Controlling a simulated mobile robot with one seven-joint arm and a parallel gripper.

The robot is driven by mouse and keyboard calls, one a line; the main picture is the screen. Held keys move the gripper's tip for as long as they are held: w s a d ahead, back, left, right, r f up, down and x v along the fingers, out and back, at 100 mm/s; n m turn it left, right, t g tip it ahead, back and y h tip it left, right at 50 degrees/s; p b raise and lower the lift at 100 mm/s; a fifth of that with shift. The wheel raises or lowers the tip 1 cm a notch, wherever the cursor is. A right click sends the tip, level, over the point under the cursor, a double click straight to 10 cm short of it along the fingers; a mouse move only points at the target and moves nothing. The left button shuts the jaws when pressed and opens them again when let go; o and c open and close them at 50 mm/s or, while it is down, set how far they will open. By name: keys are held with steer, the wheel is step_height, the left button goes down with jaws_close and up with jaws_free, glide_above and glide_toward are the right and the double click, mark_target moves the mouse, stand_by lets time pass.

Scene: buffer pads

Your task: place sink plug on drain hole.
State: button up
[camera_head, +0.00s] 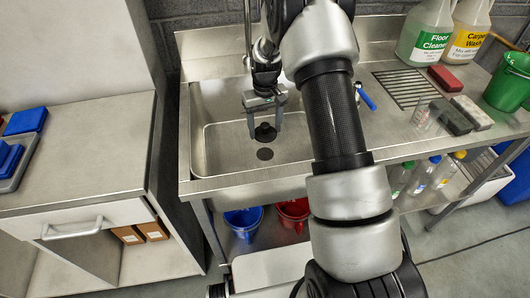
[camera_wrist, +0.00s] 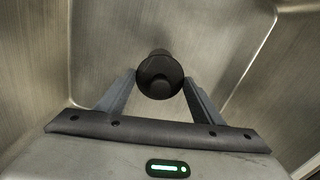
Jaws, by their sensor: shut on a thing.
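The black sink plug (camera_head: 265,132) is between the fingertips of my gripper (camera_head: 265,127), inside the steel sink basin (camera_head: 220,146). The dark round drain hole (camera_head: 265,154) shows in the basin floor, just below the plug in the head view. The plug seems to hang above the floor; the exact gap is hard to tell. In the wrist view, the plug (camera_wrist: 159,76) sits between the two grey fingers of my gripper (camera_wrist: 158,82), which is shut on it. A dark edge shows behind the plug there; I cannot tell whether it is the drain hole.
The basin walls and front rim (camera_head: 250,183) surround my gripper. To the right, the counter holds a ribbed drainer, a red sponge (camera_head: 445,78), blocks, a green bucket (camera_head: 507,83) and cleaner jugs (camera_head: 425,32). My arm hides the basin's right side.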

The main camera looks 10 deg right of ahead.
mark_target(265, 154)
step_height(265, 154, down, 10)
steer(key=shift+r+b, duration=0.25)
steer(key=shift+b, duration=0.5)
steer(key=shift+f, duration=0.2)
steer(key=o, duration=1)
steer(key=shift+o, duration=0.3)
